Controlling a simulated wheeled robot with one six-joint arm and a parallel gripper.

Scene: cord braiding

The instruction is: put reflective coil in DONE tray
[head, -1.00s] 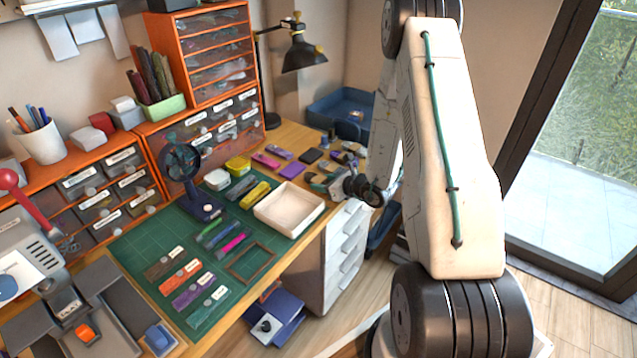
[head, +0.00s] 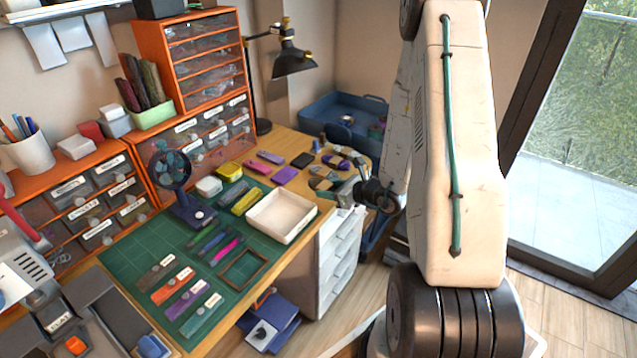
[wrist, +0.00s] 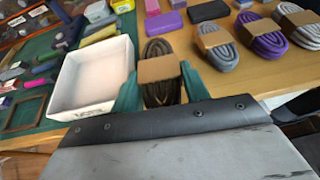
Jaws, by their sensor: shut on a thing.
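My gripper (wrist: 160,82) is shut on a dark brownish coil (wrist: 157,48) with a tan cardboard band, in the middle of the wrist view. Its green fingers press the coil from both sides. I cannot tell from its look whether this coil is reflective. The white tray (wrist: 68,108) is just left of the gripper in the wrist view. It looks empty, and the label on its front is too small to read. In the head view the tray (head: 261,227) sits at the table's front edge, with my gripper (head: 340,191) to its right.
Grey (wrist: 218,48) and purple (wrist: 262,45) banded coils, with another grey one (wrist: 296,38), lie right of the gripper. A black block (wrist: 208,12) lies behind. A blue bin (head: 340,113) is farther back.

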